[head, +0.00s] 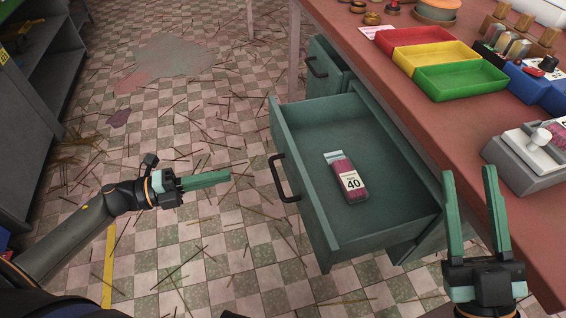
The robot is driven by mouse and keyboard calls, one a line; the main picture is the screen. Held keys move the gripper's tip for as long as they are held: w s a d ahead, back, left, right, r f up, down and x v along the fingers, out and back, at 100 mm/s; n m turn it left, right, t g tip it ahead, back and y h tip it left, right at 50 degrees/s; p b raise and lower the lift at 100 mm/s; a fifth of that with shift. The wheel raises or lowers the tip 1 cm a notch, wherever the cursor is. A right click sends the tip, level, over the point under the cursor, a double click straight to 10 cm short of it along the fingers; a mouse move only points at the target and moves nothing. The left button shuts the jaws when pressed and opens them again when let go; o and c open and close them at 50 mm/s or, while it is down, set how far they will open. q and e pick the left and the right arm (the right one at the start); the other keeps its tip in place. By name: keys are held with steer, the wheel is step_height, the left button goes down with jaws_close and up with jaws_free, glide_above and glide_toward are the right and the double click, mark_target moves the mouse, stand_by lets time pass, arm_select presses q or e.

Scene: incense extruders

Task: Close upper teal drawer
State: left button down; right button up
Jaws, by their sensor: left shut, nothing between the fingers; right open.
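The upper teal drawer (378,217) is pulled well out from the cabinet below the red-brown worktop. Its black handle (282,178) is on its front, facing left. A small pink packet labelled 40 (346,178) lies inside the drawer. My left gripper (230,176) is shut and empty, left of the handle and apart from it, with its fingers pointing right. My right gripper (468,175) is open and empty, its fingers pointing up the picture, right of the drawer and in front of the worktop edge.
Another teal drawer front with a black handle (317,67) is farther back. The worktop (400,101) holds red, yellow and green trays (462,82) and a grey device (530,156). Dark shelving (38,110) stands at left. The checkered floor between is open, strewn with thin sticks.

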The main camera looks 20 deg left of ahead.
arm_select(q)
glide_toward(290, 161)
steer(key=d, duration=0.1)
steer(key=b+x, duration=0.1)
steer(key=x, duration=0.3)
steer(key=shift+w+d+r, duration=0.15)
steer(key=shift+w, duration=0.1)
steer(key=shift+x, duration=0.75)
arm_select(e)
steer(key=s+r+n+y, duration=0.3)
steer(key=y, duration=0.1)
steer(key=shift+s+a+r, duration=0.1)
steer(key=shift+a, duration=0.2)
